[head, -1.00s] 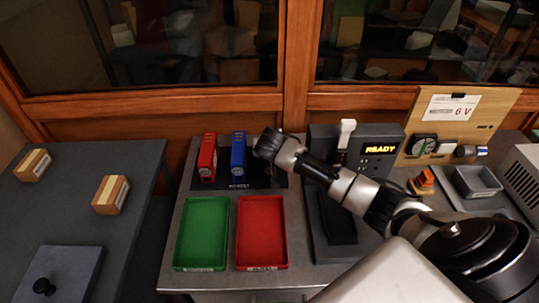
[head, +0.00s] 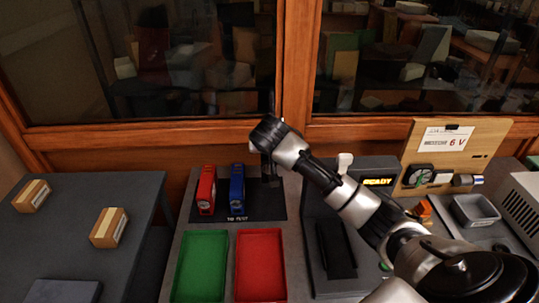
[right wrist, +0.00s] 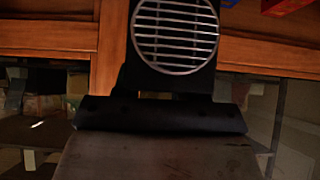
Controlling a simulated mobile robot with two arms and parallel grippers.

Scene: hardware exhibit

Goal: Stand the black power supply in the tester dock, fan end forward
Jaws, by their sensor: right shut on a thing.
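The black power supply (right wrist: 145,65) shows its round silver fan grille in the right wrist view. My right gripper (right wrist: 165,112) is shut on it. In the head view this gripper (head: 268,145) is above the back right of the dark mat; the dark supply is mostly hidden behind the wrist and hard to make out. The tester dock (head: 309,220) is a dark grey unit to the right, with a lit yellow display, a white lever and a black recessed bed (head: 337,250). My left gripper is not in view.
A red supply (head: 206,190) and a blue supply (head: 237,187) stand on the mat (head: 265,207). Empty green (head: 202,265) and red (head: 260,265) trays lie in front. A wooden board (head: 415,180) stands right of the dock. A window wall is close behind.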

